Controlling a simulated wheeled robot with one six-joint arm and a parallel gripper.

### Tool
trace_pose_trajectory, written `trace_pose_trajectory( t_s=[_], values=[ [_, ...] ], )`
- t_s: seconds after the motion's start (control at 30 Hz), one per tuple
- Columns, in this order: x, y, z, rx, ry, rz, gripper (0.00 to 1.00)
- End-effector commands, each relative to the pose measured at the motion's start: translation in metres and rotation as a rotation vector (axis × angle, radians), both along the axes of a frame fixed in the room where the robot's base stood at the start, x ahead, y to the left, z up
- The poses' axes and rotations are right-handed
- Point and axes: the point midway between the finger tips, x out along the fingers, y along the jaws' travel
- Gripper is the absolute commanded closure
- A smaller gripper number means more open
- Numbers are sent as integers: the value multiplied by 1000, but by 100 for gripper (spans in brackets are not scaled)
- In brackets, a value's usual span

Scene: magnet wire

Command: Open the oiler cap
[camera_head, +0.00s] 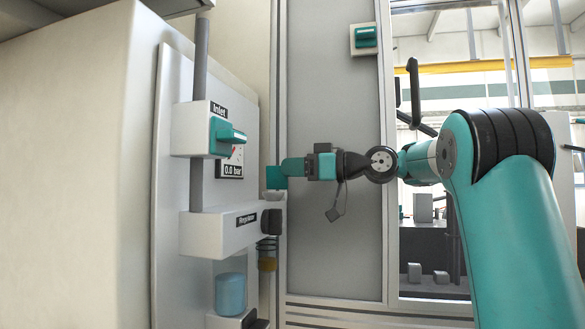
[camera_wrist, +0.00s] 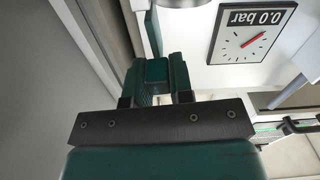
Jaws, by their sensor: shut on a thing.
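My gripper (camera_head: 287,171) reaches left to the wall unit, just above the right end of its labelled white box. In the wrist view, my gripper (camera_wrist: 157,88) is shut on a small dark teal block (camera_wrist: 157,70), which seems to be the oiler cap. In the head view a teal piece (camera_head: 275,178) shows at the fingertips, and I cannot tell finger from cap there.
The inlet valve (camera_head: 226,135) with a teal handle and a 0.0 bar gauge (camera_head: 231,162) sit left of my gripper. The labelled white box (camera_head: 222,232), a black knob (camera_head: 271,222) and a container with blue contents (camera_head: 230,293) are below. A grey panel (camera_head: 335,240) stands behind.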

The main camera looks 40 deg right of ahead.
Motion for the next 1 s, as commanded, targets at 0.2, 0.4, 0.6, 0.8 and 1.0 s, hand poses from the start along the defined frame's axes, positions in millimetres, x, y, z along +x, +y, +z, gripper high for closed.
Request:
trace_pose_trajectory(
  t_s=[0.2, 0.4, 0.6, 0.8, 1.0],
  values=[
    [4, -3, -4, 65, 47, 0, 100],
    [5, -3, 0, 106, 79, 2, 100],
    [5, -3, 0, 106, 81, 3, 100],
    [5, -3, 0, 106, 81, 3, 53],
    [5, -3, 0, 106, 81, 4, 53]
  ],
)
